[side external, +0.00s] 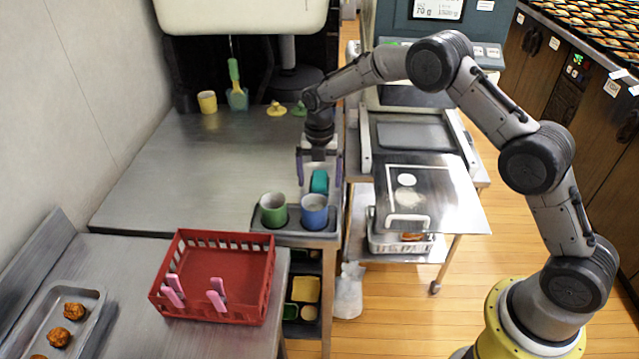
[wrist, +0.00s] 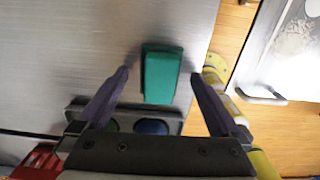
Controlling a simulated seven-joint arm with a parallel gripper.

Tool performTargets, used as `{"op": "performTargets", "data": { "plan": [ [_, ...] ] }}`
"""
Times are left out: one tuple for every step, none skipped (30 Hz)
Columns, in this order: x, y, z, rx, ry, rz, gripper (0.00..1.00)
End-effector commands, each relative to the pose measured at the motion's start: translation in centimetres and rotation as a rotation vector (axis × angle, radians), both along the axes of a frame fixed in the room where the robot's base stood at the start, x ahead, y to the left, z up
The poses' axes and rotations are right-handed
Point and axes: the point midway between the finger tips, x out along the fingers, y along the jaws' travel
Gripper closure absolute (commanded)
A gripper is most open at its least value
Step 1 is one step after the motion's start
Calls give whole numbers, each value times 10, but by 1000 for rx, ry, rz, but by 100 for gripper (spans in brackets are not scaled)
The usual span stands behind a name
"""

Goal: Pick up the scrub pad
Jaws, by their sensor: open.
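The scrub pad is a teal-green block (side external: 319,182) on the steel table near its right edge, just behind the blue cup. In the wrist view the scrub pad (wrist: 161,75) lies ahead of the fingertips, roughly between their lines. My gripper (side external: 320,180) points down over the pad, with one finger on each side of it in the side view. In the wrist view my gripper (wrist: 158,72) is open and empty. I cannot tell the exact height of the fingertips above the table.
A green cup (side external: 273,211) and a blue cup (side external: 314,212) stand in a dark tray in front of the pad. A red crate (side external: 212,281) with pink clips is at front left. A yellow cup (side external: 207,102) stands at the back. The table's left is clear.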

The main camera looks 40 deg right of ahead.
Motion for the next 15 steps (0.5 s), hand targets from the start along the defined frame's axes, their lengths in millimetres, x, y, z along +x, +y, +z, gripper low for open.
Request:
{"op": "performTargets", "data": {
  "plan": [
    [0, 0, -4, 0, 1, 0, 0],
    [0, 0, -5, 0, 0, 0, 0],
    [0, 0, -6, 0, 0, 0, 0],
    [0, 0, -6, 0, -1, 0, 0],
    [0, 0, -6, 0, -1, 0, 0],
    [0, 0, -6, 0, -1, 0, 0],
    [0, 0, -6, 0, -1, 0, 0],
    [0, 0, -6, 0, -1, 0, 0],
    [0, 0, -5, 0, -1, 0, 2],
    [0, 0, -5, 0, -1, 0, 7],
    [0, 0, -5, 0, -1, 0, 13],
    [0, 0, -5, 0, -1, 0, 20],
    [0, 0, -5, 0, -1, 0, 25],
    [0, 0, -5, 0, -1, 0, 31],
    [0, 0, -5, 0, -1, 0, 38]
  ]
}}
